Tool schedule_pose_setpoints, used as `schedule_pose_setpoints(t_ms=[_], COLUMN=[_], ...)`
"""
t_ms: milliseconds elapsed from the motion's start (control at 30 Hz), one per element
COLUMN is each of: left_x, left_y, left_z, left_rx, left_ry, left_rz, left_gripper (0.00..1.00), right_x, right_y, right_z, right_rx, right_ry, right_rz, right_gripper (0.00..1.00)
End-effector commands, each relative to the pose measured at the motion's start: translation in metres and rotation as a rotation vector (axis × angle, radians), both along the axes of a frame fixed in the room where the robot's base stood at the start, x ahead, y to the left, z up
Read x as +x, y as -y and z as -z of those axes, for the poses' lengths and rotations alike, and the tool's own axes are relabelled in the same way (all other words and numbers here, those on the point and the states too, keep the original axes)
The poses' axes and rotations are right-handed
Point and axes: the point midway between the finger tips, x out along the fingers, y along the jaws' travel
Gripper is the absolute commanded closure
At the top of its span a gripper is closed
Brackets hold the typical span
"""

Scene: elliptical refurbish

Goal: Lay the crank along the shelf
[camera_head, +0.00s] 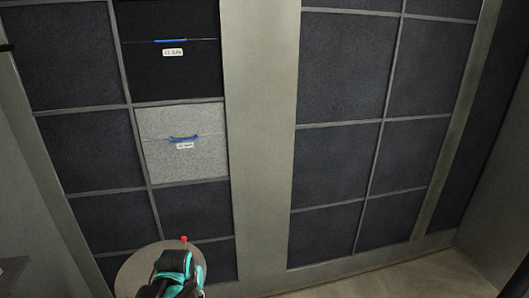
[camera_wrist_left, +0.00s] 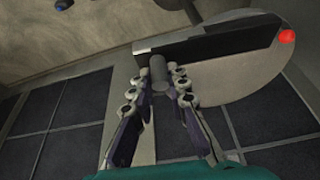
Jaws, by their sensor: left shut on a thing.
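The crank appears to be a grey round disc (camera_wrist_left: 262,80) with a dark bar across it, a short grey cylindrical peg (camera_wrist_left: 158,72) and a red tip (camera_wrist_left: 287,37). My left gripper (camera_wrist_left: 160,90) is shut on the peg, with its fingers on both sides of it. In the head view the disc (camera_head: 133,268) is at the bottom, left of centre, with the red tip at its upper edge; my teal left gripper (camera_head: 178,272) covers part of it. The shelf appears to be the grey-framed unit (camera_head: 258,120) with dark square cells behind. My right gripper is not in view.
A light grey bin (camera_head: 160,155) with a blue handle and label sits in one cell, below a black labelled bin (camera_head: 150,75). Other cells are plain dark. Beige floor (camera_head: 420,278) shows at the lower right, and a grey wall (camera_head: 505,170) stands at right.

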Motion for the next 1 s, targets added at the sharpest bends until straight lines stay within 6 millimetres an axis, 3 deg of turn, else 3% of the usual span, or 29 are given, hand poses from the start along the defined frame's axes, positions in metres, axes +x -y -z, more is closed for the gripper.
schedule_pose_setpoints(t_ms=[500,833,900,1000], left_x=[-0.041,-0.050,-0.050,-0.050], left_y=[0.027,0.031,0.031,0.031], left_z=[0.091,0.102,0.102,0.102], left_rx=[-0.001,0.000,0.000,-0.001], left_ry=[0.001,0.002,0.001,0.001], left_rz=[0.147,0.174,0.174,0.173], left_gripper=[1.00,1.00,1.00,1.00], right_x=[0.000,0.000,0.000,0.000], right_y=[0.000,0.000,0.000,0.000], right_z=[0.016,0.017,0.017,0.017], right_rx=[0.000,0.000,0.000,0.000], right_ry=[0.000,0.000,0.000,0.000], right_rz=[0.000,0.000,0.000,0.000], right_gripper=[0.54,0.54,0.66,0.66])
